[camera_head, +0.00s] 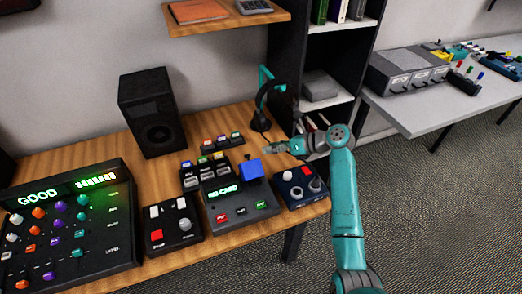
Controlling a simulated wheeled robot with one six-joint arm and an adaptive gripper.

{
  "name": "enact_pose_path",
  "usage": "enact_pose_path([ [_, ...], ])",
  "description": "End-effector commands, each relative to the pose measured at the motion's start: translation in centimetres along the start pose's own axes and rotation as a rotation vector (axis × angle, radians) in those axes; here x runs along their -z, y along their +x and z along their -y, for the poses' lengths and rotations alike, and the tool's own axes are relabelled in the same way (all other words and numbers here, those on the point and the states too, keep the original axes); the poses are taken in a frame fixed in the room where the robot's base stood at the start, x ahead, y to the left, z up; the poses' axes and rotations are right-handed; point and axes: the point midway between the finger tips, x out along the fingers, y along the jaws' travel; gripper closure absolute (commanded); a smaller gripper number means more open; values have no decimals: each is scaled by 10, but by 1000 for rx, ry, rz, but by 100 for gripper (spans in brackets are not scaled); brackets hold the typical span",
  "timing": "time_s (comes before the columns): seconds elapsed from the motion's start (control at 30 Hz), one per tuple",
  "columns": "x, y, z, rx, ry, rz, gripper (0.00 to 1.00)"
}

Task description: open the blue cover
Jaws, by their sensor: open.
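The blue cover (251,169) is a small blue box-like piece on the upper right of a dark device with a green-lit display (222,191). It looks closed, but the view is too small to be sure. My gripper (272,148) is open, above and to the right of the blue cover, apart from it. It holds nothing that I can see. My teal arm reaches in from the lower right.
A black speaker (150,112) stands at the back. A lamp-like black and teal object (263,105) stands just behind my gripper. Control boxes (174,225) flank the device, including a dark blue one (300,187). A large mixer panel (70,228) is at left.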

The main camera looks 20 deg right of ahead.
Motion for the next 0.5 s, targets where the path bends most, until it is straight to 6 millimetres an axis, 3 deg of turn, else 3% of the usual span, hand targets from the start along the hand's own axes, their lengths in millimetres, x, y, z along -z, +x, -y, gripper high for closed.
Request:
enact_pose_path([
  [0.4,-2,-8,-1,-2,-4,2,56],
  [0.5,-2,-8,-2,0,-16,3,81],
])
